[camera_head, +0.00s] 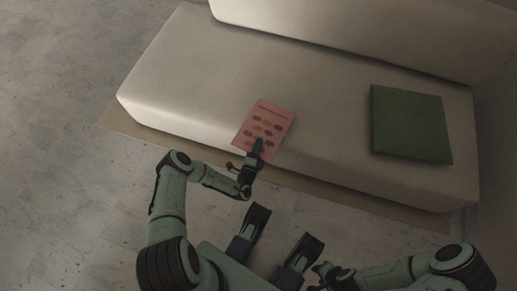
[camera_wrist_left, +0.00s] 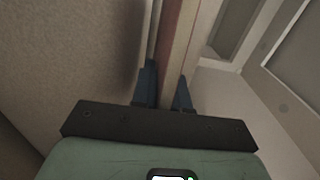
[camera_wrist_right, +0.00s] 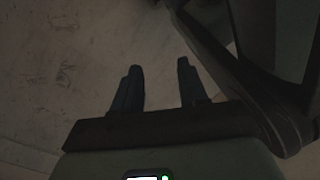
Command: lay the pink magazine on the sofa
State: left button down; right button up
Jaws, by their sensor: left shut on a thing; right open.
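The pink magazine (camera_head: 271,118) is over the front edge of the beige sofa (camera_head: 195,75), its printed face up. I cannot tell whether it touches the seat. My left gripper (camera_head: 257,148) is shut on the magazine's near edge. In the left wrist view the magazine (camera_wrist_left: 179,40) shows edge-on between the two fingers of the gripper (camera_wrist_left: 165,92). My right gripper (camera_wrist_right: 158,80) is open and empty in the right wrist view, over the floor. In the head view it is low, near my base, and its fingers are hard to make out.
A green square cushion (camera_head: 409,123) lies on the right part of the sofa seat. The seat left of the magazine is bare. The sofa's backrest (camera_head: 370,30) runs along the far side. A tan rug (camera_head: 125,128) shows under the sofa, with grey floor (camera_head: 70,190) around.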

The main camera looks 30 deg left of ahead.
pick_arm(q)
jog(key=shift+f+b, duration=0.4)
jog(key=shift+f, duration=1.05)
pick_arm(e)
jog(key=shift+s+d+f+g, duration=0.1)
jog(key=shift+s+f+g, duration=0.15)
jog(key=shift+s, duration=0.4)
jog(key=shift+s+d+f+g, duration=0.15)
jog(key=shift+s+f, duration=0.15)
jog(key=shift+s, duration=0.3)
jog(key=shift+a, duration=0.1)
pick_arm(q)
jog(key=shift+f, duration=0.15)
jog(key=c, duration=1.1)
grip_release()
